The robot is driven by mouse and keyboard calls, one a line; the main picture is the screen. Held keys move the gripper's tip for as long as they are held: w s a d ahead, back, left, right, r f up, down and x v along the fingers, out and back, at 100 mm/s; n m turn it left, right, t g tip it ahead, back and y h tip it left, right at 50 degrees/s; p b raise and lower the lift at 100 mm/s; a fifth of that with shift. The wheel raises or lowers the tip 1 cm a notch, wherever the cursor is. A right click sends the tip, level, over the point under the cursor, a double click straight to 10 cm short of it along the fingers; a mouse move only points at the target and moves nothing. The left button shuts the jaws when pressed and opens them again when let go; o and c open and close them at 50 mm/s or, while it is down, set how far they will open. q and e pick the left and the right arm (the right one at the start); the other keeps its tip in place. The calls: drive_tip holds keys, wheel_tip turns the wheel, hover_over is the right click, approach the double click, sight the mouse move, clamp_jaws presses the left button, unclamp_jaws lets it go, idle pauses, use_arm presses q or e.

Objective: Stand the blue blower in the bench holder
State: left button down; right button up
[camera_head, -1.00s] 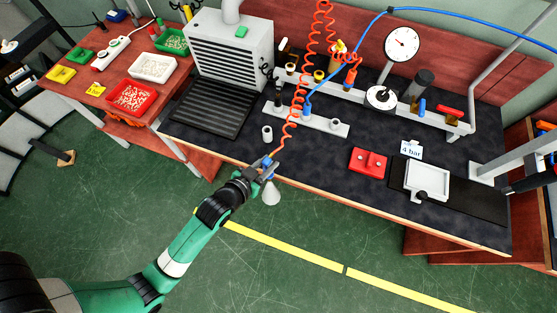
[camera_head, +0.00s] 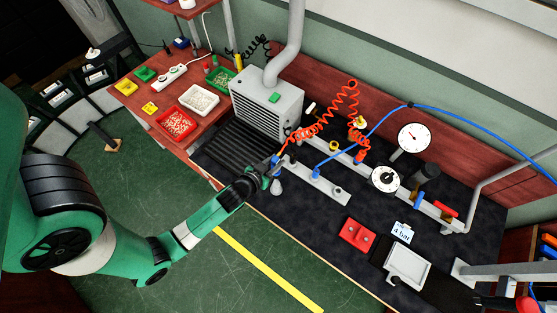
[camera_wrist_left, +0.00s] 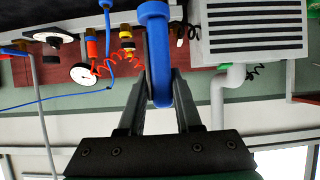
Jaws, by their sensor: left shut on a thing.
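The blue blower (camera_wrist_left: 157,50) is between the fingers of my left gripper (camera_wrist_left: 160,98), which is shut on it. In the head view the blower (camera_head: 275,159) shows as a small blue end at the coiled orange hose, and my left gripper (camera_head: 267,172) is over the bench's front edge. The bench holder appears to be the light grey bar (camera_head: 318,186) with round fittings, just right of the gripper. The gripper hides part of its near end. The blower is held apart from it.
The orange coiled hose (camera_head: 325,118) rises behind the holder. A blue fitting (camera_head: 318,172) with a blue hose stands at the bar. A grey ventilated box (camera_head: 268,100) is behind left; a red block (camera_head: 357,234) and gauge (camera_head: 414,137) are to the right.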

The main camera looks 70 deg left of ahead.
use_arm(q)
drive_tip(key=shift+r, duration=0.1)
wheel_tip(320, 180, down, 6)
drive_tip(key=b, duration=0.5)
drive_tip(key=shift+f+b, duration=3.45)
drive_tip(key=shift+b, duration=0.2)
idle(0.6)
drive_tip(key=c, duration=0.5)
unclamp_jaws()
drive_tip(key=v, duration=1.1)
drive_tip(key=shift+s+d+r, duration=0.15)
drive_tip(key=shift+s+d, duration=0.05)
